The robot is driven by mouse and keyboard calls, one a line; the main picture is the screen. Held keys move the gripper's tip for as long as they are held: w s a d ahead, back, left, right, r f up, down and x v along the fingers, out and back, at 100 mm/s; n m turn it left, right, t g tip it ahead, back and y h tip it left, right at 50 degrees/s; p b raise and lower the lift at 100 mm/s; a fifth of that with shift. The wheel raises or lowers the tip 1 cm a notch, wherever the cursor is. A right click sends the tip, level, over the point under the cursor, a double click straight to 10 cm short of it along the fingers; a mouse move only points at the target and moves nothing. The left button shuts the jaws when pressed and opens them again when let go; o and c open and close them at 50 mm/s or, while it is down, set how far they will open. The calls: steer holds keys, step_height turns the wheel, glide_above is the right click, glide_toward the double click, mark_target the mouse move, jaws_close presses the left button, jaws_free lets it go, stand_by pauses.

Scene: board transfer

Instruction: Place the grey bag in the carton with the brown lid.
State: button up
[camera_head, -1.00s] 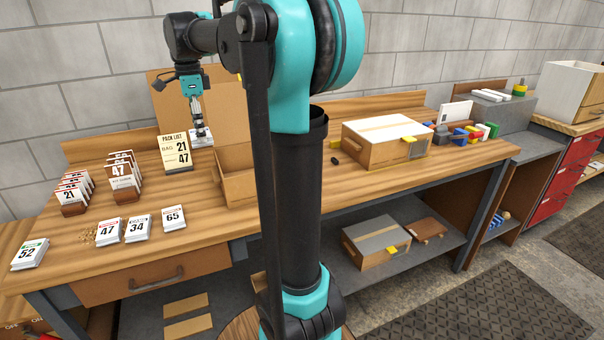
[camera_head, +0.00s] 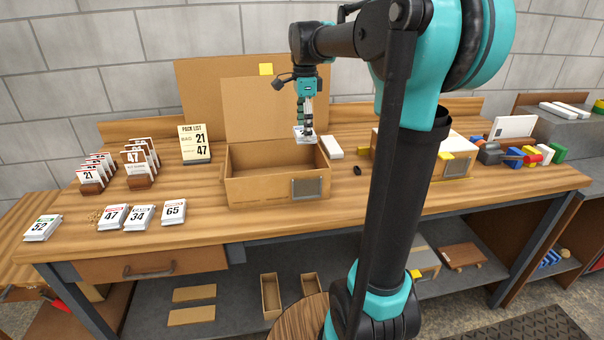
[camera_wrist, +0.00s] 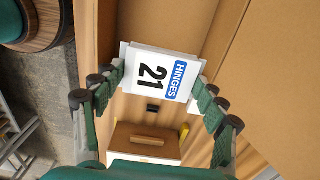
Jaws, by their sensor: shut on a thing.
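My gripper (camera_head: 305,122) is shut on a pale grey-white bag (camera_head: 303,135). In the wrist view, the bag (camera_wrist: 157,75) lies between the fingers with its label "HINGES 21" facing the camera. An open carton (camera_head: 262,191) stands on the bench with its brown lid (camera_head: 250,105) raised at the back. The bag is held up near the carton's back right part, in front of the lid. I cannot tell whether it is fully over the opening. The carton's floor is mostly hidden by its front wall.
A pack list stand (camera_head: 195,145) reads 21 and 47. Numbered card stacks (camera_head: 173,211) lie at the left. A small white block (camera_head: 332,147) and a black object (camera_head: 357,170) are right of the carton. Another carton (camera_head: 458,165) stands partly behind my arm.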

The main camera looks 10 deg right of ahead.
step_height(320, 180, down, 15)
steer(key=shift+f, duration=0.15)
stand_by(0.4)
steer(key=shift+f, duration=0.15)
steer(key=o, duration=1.4)
step_height(320, 180, up, 12)
steer(key=shift+r, duration=0.15)
